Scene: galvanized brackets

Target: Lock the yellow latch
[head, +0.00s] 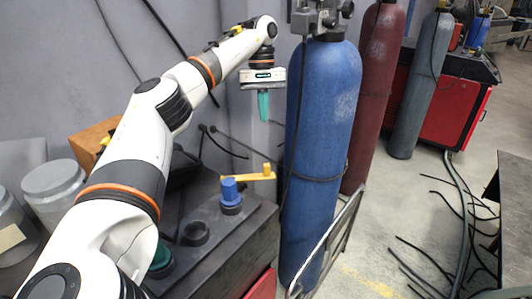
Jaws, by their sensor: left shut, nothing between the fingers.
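The yellow latch (250,176) is a small yellow bar with a short upright peg at its right end. It extends to the right from beside a blue knob (229,190) on top of the dark cabinet (245,222). My left gripper (263,119) has teal fingers pointing down and held together, with nothing between them. It is above the latch in the picture and clearly apart from it. The latch's pivot is partly hidden by the blue knob. My right gripper is not in view.
A blue gas cylinder (325,110) stands close right of the cabinet, with a dark red cylinder (377,80) behind. A metal rail (338,235) is in front. A black ring (196,233) and grey canisters (52,180) sit left. Cables lie on the floor at right.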

